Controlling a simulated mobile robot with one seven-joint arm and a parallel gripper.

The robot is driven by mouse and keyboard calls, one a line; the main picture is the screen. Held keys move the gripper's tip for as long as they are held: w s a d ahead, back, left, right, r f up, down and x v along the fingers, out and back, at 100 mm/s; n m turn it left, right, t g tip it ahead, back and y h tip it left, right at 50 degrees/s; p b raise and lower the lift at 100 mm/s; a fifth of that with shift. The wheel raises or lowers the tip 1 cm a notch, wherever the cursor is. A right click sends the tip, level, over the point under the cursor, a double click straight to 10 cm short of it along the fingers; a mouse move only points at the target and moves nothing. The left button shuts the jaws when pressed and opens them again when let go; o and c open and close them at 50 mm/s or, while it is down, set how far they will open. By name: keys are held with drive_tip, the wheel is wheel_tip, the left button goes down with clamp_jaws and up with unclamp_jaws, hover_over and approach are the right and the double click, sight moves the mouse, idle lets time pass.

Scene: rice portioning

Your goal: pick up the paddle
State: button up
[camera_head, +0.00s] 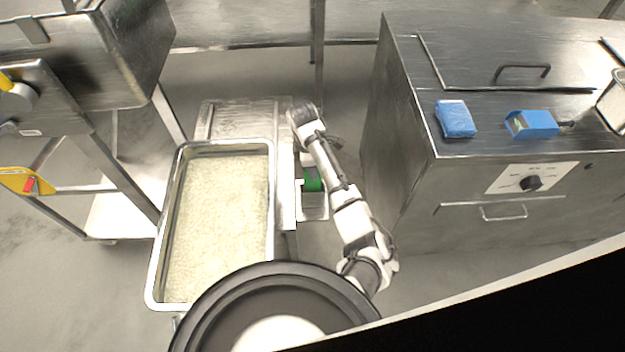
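No paddle can be made out for certain. A small green object (312,180) sits in or on a pale holder (314,206) at the right side of the rice cart, partly hidden by my arm; I cannot tell whether it is part of the paddle. My gripper (301,112) is at the far end of my arm, by the far right corner of the cart, beyond the green object.
A deep metal tub (163,235) of rice stands on the cart (240,120). A steel cabinet (400,130) at right carries a blue packet (455,119) and a blue box (532,124). A steel machine (75,65) stands at left.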

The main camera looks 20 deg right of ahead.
drive_tip(key=shift+f, duration=0.25)
clamp_jaws()
drive_tip(key=shift+r, duration=0.1)
